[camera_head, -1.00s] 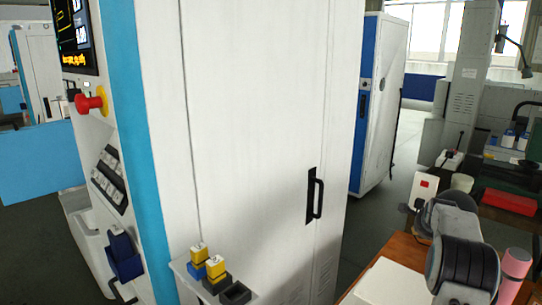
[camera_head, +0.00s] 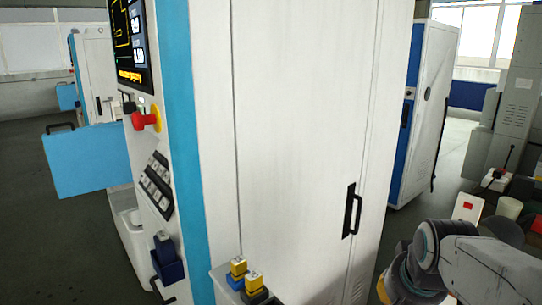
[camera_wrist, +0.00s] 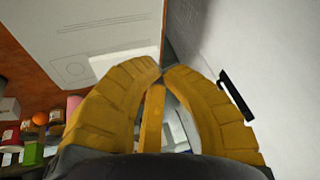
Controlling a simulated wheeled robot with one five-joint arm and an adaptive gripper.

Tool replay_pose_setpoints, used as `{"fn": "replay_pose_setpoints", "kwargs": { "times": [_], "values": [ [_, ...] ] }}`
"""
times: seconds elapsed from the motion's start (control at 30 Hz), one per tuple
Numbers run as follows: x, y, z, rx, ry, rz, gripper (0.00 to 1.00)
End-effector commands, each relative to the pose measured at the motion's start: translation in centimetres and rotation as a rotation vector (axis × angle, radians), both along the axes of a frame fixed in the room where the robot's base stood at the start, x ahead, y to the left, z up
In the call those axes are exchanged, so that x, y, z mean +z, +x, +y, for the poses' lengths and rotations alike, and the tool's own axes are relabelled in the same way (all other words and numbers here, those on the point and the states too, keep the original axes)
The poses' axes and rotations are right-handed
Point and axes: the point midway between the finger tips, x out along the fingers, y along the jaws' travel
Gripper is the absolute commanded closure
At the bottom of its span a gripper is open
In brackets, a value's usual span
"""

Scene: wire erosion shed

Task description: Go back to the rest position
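My gripper (camera_wrist: 162,74) has two ribbed yellow fingers. In the wrist view their tips come together, and no object shows held between them. A narrow yellow strip shows between the fingers lower down; I cannot tell which part it is. In the head view my arm is at the bottom right, with a bit of yellow (camera_head: 384,290) at its lower left end; the fingertips are not clear there. The gripper is in front of the tall white cabinet (camera_head: 300,130), whose black handle (camera_head: 351,211) also shows in the wrist view (camera_wrist: 236,95).
A control panel with a red stop button (camera_head: 145,119) is at the left. Yellow-topped blocks (camera_head: 238,267) stand on a small ledge at bottom centre. A blue-and-white cabinet (camera_head: 423,115) stands behind. The wrist view shows a white panel (camera_wrist: 85,40) and several small items on a brown surface.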

Motion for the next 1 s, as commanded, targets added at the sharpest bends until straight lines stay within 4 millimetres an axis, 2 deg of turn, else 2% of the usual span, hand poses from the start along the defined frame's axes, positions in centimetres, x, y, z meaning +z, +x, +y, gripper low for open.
{"fn": "replay_pose_setpoints", "kwargs": {
  "times": [0.03, 0.2, 0.3, 0.43, 0.6, 1.0],
  "values": [
    [0.2, -2.1, 1.2, 0.072, -0.02, 0.018, 1.0],
    [-0.9, -8.0, 3.7, 0.295, -0.082, 0.083, 1.0],
    [-1.6, -10.7, 4.6, 0.401, -0.109, 0.111, 1.0],
    [-2.5, -13.3, 5.3, 0.503, -0.134, 0.138, 1.0],
    [-3.2, -15.1, 5.7, 0.576, -0.151, 0.156, 1.0],
    [-3.2, -15.2, 5.7, 0.581, -0.153, 0.157, 1.0]
  ]
}}
